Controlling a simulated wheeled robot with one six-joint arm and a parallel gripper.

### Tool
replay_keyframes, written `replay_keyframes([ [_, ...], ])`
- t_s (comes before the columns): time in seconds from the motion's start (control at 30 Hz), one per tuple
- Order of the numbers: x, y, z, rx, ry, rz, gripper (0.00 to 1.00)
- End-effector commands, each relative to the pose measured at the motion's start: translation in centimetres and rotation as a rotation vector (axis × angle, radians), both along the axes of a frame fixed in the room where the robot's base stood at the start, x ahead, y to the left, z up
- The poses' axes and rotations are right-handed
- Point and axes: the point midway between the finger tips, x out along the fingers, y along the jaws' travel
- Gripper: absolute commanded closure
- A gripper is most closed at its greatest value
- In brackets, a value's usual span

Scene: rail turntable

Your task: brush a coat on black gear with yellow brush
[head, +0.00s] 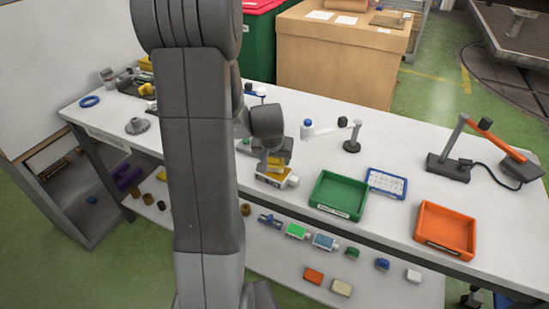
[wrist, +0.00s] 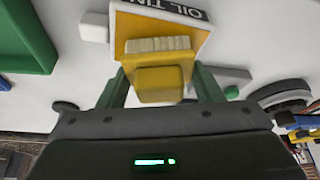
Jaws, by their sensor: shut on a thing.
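My gripper (wrist: 158,92) is shut on the yellow brush (wrist: 160,78), with a green finger on each side of it. The pale bristles (wrist: 158,44) point away from the palm. The brush is over the oil tin (wrist: 185,14), a white-rimmed box with a yellow inside and a lettered label. I cannot tell whether the bristles touch what is in it. In the head view my gripper (head: 272,160) is low over the oil tin (head: 285,182) at the front of the bench, and the brush is hard to make out there. I cannot identify the black gear for sure.
Right of the tin on the bench (head: 400,225) are a green tray (head: 340,194), a blue-framed card (head: 386,183), an orange tray (head: 445,229) and an orange-armed device (head: 478,135). A grey disc (head: 137,126) and blue ring (head: 89,101) lie left. The lower shelf holds small boxes.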

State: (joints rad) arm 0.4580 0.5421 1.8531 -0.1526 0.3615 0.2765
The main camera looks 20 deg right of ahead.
Motion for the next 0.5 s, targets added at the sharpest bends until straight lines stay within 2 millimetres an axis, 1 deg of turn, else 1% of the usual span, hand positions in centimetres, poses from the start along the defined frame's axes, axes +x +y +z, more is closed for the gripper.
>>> replay_keyframes([
  [0.5,0.01,0.0,-0.52,0.0,0.0,0.0,0.59],
])
